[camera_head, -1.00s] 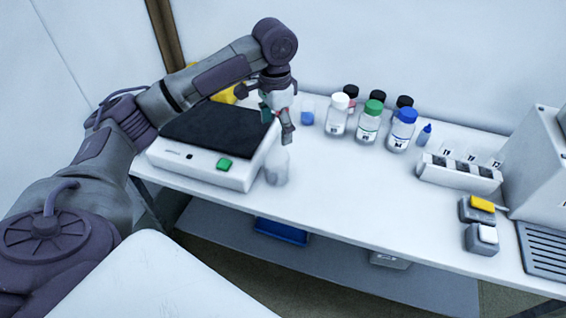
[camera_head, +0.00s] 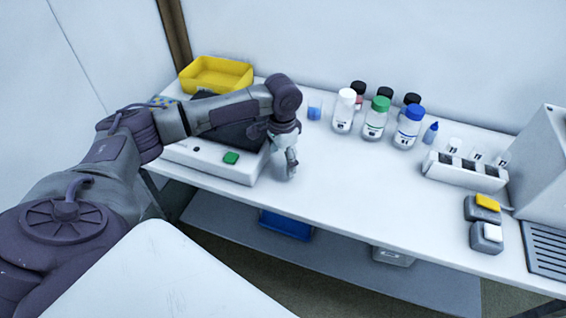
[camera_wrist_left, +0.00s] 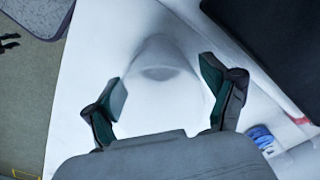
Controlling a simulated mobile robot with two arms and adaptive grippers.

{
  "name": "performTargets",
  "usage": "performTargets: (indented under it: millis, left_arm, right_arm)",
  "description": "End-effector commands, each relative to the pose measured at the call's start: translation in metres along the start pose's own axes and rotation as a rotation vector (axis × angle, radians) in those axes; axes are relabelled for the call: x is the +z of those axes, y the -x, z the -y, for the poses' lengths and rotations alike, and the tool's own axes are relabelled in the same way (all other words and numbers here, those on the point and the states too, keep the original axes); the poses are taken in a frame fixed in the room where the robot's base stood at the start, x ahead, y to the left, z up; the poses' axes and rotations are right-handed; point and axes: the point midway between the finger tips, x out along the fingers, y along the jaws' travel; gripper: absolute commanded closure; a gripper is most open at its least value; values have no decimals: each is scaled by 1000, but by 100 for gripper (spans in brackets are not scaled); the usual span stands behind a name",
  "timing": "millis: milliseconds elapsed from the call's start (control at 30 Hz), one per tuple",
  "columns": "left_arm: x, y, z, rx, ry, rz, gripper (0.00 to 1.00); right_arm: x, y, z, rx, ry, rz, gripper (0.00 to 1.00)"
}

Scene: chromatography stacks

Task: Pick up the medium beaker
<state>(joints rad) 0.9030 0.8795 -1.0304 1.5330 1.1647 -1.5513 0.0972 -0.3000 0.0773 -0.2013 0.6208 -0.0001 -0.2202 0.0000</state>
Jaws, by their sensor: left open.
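The beaker (camera_wrist_left: 168,72) is clear and pale, standing upright on the white bench just beside the front right corner of the black-topped device. In the wrist view it is between the two green-padded fingers of my left gripper (camera_wrist_left: 163,86), with gaps visible on both sides. In the head view my left gripper (camera_head: 290,165) is low over the bench at that spot and hides most of the beaker. The gripper is open and points down. My right gripper is not in view.
The black-topped device (camera_head: 205,160) with a green button lies left of the gripper. A small beaker with blue liquid (camera_head: 314,112) stands behind it. Several capped bottles (camera_head: 376,120), a vial rack (camera_head: 465,172) and a yellow tray (camera_head: 215,75) are farther off. The bench front centre is clear.

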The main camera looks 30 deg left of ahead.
Motion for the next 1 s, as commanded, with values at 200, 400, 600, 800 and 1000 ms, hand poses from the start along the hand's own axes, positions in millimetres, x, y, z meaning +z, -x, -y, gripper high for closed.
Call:
performTargets:
  millis: [200, 400, 600, 800, 1000]
  left_arm:
    - [0, -1, 0, 0, 0, -1, 15]
    - [0, -1, 0, 0, 0, -1, 48]
    - [0, 0, 0, 0, 0, -1, 65]
    - [-1, 2, 0, 0, 0, -2, 65]
    - [-1, 21, 0, 0, 1, -5, 65]
  right_arm:
    - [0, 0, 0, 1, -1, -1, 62]
    - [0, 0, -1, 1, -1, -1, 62]
    - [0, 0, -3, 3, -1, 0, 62]
    - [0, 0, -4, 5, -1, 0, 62]
    - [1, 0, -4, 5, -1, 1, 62]
